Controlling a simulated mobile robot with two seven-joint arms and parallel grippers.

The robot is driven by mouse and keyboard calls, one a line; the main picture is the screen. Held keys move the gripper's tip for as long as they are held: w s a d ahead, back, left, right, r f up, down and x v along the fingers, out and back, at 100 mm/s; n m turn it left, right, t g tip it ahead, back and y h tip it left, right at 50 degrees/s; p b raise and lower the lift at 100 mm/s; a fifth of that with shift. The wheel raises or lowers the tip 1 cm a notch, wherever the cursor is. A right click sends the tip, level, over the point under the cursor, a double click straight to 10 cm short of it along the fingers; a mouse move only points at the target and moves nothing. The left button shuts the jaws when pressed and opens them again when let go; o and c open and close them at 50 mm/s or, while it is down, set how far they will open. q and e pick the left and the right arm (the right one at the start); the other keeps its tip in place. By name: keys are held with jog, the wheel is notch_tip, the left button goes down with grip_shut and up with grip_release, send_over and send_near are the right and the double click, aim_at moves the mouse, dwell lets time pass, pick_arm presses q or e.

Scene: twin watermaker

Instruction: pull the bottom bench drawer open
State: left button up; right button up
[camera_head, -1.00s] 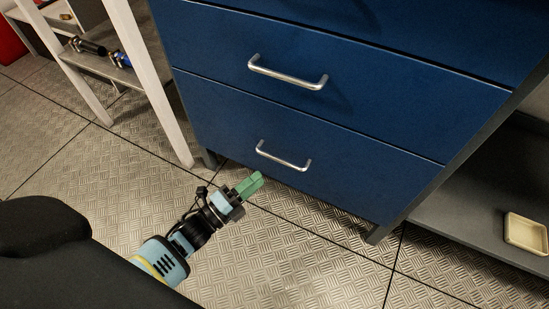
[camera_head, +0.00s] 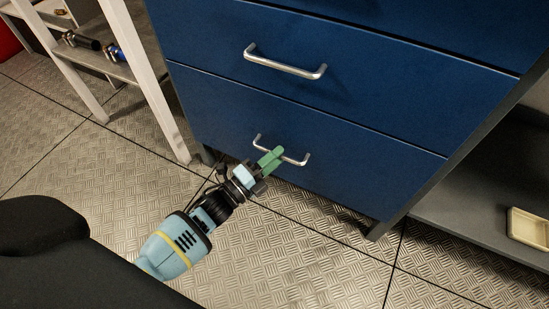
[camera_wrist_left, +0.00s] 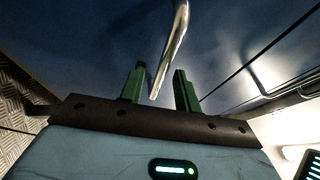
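The bottom bench drawer (camera_head: 350,165) is a blue front at the base of the bench, flush with the drawer above. Its silver bar handle (camera_head: 297,161) also shows in the left wrist view (camera_wrist_left: 176,45). My left gripper (camera_head: 271,158) is at the handle, its green fingers overlapping the bar in the head view. In the left wrist view the two green fingers (camera_wrist_left: 160,85) stand apart, with the handle bar passing between and beyond them. I cannot tell whether they touch it. My right gripper is not in view.
Another blue drawer with a silver handle (camera_head: 284,66) is above. A pale shelf rack (camera_head: 150,85) stands close on the left. A dark low shelf with a cream tray (camera_head: 529,228) is at the right. The metal floor in front is clear.

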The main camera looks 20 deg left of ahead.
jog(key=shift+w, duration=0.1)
pick_arm(q)
grip_shut()
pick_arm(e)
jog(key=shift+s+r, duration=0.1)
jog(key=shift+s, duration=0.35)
pick_arm(q)
jog(key=s+p, duration=0.6)
jog(key=s, duration=1.8)
jog(key=shift+a, duration=0.4)
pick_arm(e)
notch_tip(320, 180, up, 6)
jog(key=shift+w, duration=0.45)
pick_arm(q)
jog(key=shift+w, duration=0.1)
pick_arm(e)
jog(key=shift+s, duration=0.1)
pick_arm(q)
grip_release()
